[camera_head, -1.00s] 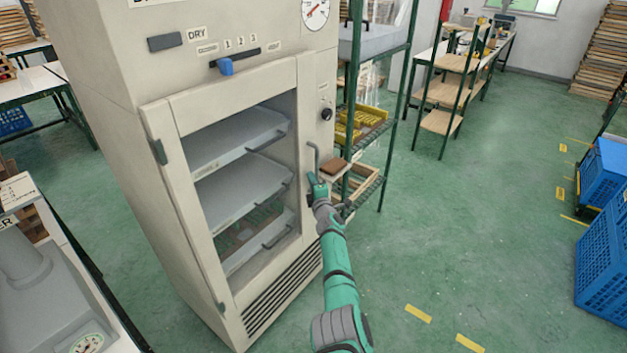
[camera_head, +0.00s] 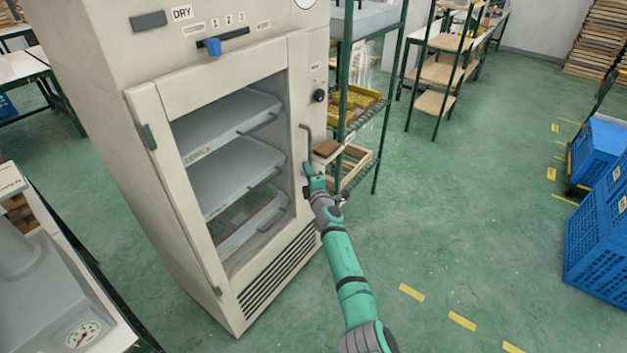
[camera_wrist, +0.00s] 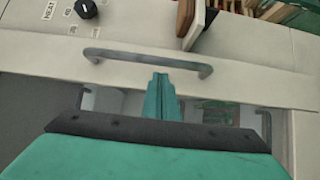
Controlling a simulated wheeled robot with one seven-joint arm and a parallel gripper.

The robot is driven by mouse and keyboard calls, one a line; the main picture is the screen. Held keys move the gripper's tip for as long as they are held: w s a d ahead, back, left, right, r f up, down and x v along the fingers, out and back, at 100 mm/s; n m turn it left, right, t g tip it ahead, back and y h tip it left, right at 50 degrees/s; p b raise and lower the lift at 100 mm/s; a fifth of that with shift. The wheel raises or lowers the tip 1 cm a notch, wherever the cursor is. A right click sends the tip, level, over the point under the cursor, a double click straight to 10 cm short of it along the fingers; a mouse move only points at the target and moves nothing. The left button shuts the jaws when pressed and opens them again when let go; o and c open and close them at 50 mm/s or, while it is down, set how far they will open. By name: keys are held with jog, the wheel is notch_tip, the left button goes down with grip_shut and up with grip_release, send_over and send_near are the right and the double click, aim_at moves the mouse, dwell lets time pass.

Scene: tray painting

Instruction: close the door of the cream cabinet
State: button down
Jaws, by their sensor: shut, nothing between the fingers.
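The cream cabinet (camera_head: 88,45) stands at the left of the head view. Its door (camera_head: 190,225) has a cream frame around a large window, with dark hinges on the left. The door lies flush or nearly flush with the cabinet front; I cannot tell whether a small gap is left. The grey bar handle (camera_head: 307,143) is on the door's right side, and it also shows in the wrist view (camera_wrist: 148,59). My gripper (camera_head: 308,168) is shut and empty, by the handle's lower end. In the wrist view its fingertips (camera_wrist: 160,78) are close to the bar; contact is unclear.
A green-posted rack (camera_head: 347,80) with yellow trays stands beside the cabinet. Blue crates (camera_head: 600,230) are at the far right. The green floor between is clear.

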jog(key=v, duration=0.6)
jog(key=shift+s, duration=0.2)
jog(key=s+a+f+m+y, duration=0.1)
jog(key=s+a+f+m, duration=0.15)
jog(key=s+a, duration=0.35)
jog(key=s+a+f+m, duration=0.2)
jog(key=s+a+m, duration=0.2)
jog(key=s+a, duration=0.2)
jog(key=s+a+f+m+t+h, duration=0.1)
jog(key=s+a+f+m+t, duration=0.15)
jog(key=s+m, duration=0.85)
jog(key=s+d+f+m+g+h, duration=0.1)
jog(key=s+d+h, duration=0.15)
jog(key=s, duration=0.75)
jog(key=s+d+f+m+h, duration=0.15)
jog(key=s+d, duration=0.25)
jog(key=s, duration=0.5)
jog(key=s+d+f+m+g+h, duration=0.15)
jog(key=s+d, duration=0.25)
jog(key=s, duration=0.6)
jog(key=s+d+r, duration=0.3)
jog(key=s+d, duration=0.3)
jog(key=s, duration=0.3)
jog(key=s+d+r+g, duration=0.1)
jog(key=s+d+r, duration=0.3)
jog(key=s+d, duration=0.2)
jog(key=s+h, duration=0.1)
jog(key=s, duration=0.1)
jog(key=shift+s+m, duration=0.35)
jog(key=shift+s, duration=0.05)
